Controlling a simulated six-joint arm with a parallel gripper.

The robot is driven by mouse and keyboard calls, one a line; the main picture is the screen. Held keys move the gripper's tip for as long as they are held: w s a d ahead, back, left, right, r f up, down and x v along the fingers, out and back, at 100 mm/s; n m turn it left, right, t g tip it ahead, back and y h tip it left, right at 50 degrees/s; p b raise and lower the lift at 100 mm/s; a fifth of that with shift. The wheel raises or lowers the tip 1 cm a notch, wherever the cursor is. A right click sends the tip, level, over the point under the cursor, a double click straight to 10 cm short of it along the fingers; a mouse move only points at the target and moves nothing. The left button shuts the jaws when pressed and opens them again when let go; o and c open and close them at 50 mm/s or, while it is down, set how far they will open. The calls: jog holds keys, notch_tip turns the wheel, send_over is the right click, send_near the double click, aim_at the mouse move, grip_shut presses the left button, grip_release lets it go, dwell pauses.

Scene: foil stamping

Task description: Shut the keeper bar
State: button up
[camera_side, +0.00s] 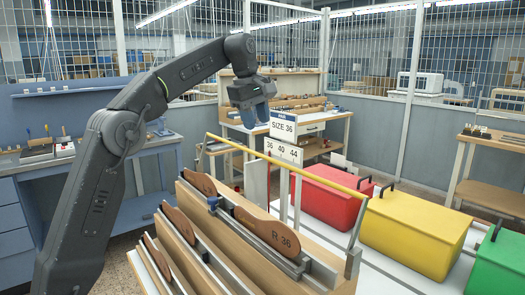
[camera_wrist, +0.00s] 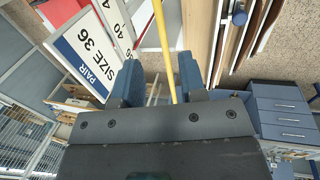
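The keeper bar is a long yellow rod (camera_side: 300,171) in the side view. It stands raised above a wooden rack (camera_side: 337,285), with a slanted metal arm (camera_side: 355,238) at its right end. The bar also runs down the middle of the wrist view (camera_wrist: 164,45). My gripper (camera_side: 256,113) is above the bar, near its left half, pointing down. Its two blue fingers are spread apart in the wrist view (camera_wrist: 160,85). The bar shows in line with the gap between them, and the gripper appears empty. I cannot tell the exact distance from fingers to bar.
Brown foot-shaped boards, one marked R 36 (camera_side: 267,235), lie in the rack's slots. A SIZE 36 sign (camera_side: 283,126) stands close behind the bar. Red (camera_side: 325,198), yellow (camera_side: 415,235) and green (camera_side: 500,265) lidded boxes stand on the right.

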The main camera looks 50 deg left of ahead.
aim_at(262, 157)
jog(key=x, duration=0.9)
jog(key=shift+f, duration=0.15)
grip_shut()
